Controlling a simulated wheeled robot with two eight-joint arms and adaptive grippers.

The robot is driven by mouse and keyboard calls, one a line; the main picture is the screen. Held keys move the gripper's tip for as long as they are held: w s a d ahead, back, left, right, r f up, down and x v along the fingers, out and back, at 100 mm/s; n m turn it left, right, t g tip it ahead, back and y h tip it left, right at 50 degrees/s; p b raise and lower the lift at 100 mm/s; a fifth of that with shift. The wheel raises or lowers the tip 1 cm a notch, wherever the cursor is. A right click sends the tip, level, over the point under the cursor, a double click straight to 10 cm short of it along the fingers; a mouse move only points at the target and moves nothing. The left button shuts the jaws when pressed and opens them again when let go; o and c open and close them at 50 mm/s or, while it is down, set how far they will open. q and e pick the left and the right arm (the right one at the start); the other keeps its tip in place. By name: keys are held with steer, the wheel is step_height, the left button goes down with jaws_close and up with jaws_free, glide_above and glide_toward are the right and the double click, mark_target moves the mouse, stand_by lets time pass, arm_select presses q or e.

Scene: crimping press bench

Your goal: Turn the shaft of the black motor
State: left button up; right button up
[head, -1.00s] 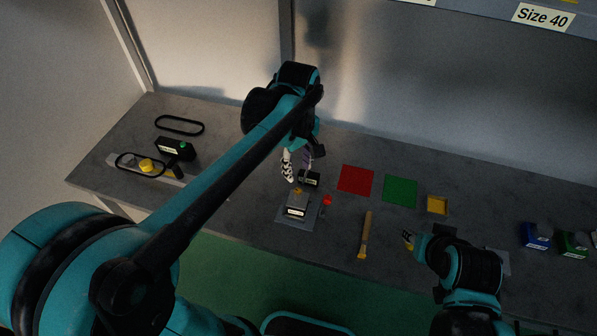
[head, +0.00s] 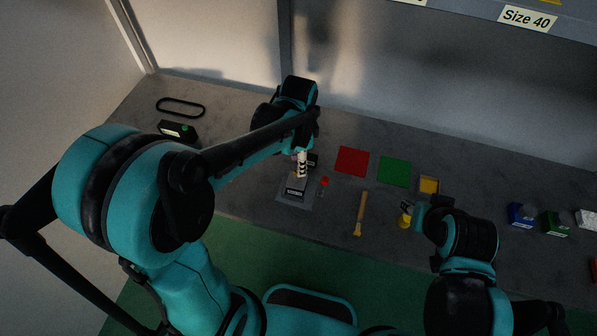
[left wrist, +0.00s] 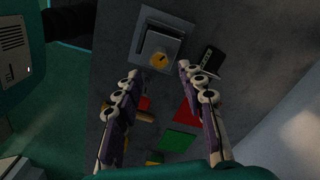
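A small black labelled box (left wrist: 208,60) is close beside the block. A red knob (head: 324,181), a wooden-handled tool (head: 361,212), a red mat (head: 352,161), a green mat (head: 395,171) and a yellow tray (head: 429,185) are to the right. A black box (head: 178,131) is at left.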

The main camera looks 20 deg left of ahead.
mark_target(297, 185)
arm_select(q)
step_height(297, 185, down, 7)
steer(key=shift+r+b, duration=0.1)
steer(key=shift+b, duration=0.65)
jaws_close()
